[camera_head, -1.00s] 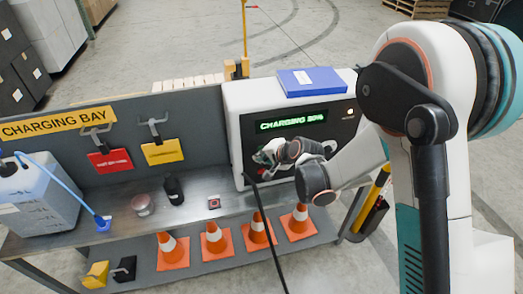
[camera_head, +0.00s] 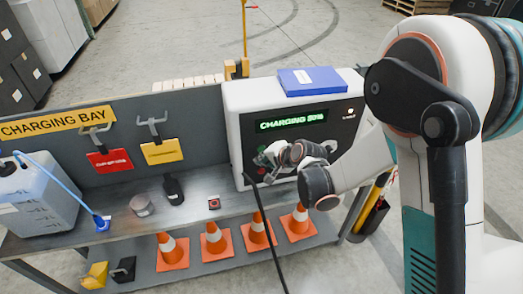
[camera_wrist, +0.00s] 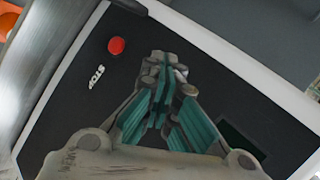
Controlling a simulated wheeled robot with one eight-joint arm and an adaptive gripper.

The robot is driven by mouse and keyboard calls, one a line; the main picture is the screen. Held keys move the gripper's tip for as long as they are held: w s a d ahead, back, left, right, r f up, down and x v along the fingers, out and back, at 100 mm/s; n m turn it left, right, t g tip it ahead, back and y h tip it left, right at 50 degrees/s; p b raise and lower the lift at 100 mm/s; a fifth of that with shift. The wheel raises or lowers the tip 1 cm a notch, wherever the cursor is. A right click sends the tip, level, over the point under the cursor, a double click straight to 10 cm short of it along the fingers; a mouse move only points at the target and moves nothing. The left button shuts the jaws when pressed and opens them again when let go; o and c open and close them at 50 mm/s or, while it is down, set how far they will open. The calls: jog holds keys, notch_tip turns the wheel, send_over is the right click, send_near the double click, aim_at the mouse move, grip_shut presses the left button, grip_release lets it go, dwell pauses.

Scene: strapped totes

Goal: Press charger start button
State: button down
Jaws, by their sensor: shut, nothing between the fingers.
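The charger (camera_head: 237,125) is a white-framed box with a black front panel at the right end of the bench. Its green display (camera_head: 291,121) reads CHARGING with a percentage too blurred to be sure of. My gripper (camera_head: 259,160) is shut and empty in front of the panel, below the display. In the wrist view my fingertips (camera_wrist: 165,62) point at the black panel (camera_wrist: 85,100); contact cannot be told. A red button (camera_wrist: 116,46) marked STOP lies left of the fingertips. No start button shows; the gripper covers part of the panel.
A blue box (camera_head: 312,81) lies on the charger. A black cable (camera_head: 270,225) hangs in front. The bench (camera_head: 120,232) bears a jug (camera_head: 35,200), a dark bottle (camera_head: 173,190) and small items. Orange cones (camera_head: 214,240) stand on the lower shelf.

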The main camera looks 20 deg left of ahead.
jog(key=s+d, duration=0.1)
jog(key=s+b, duration=0.1)
jog(key=s, duration=0.1)
jog(key=s+d, duration=0.1)
jog(key=shift+s+d, duration=0.15)
jog(key=shift+d, duration=0.15)
dwell(0.5)
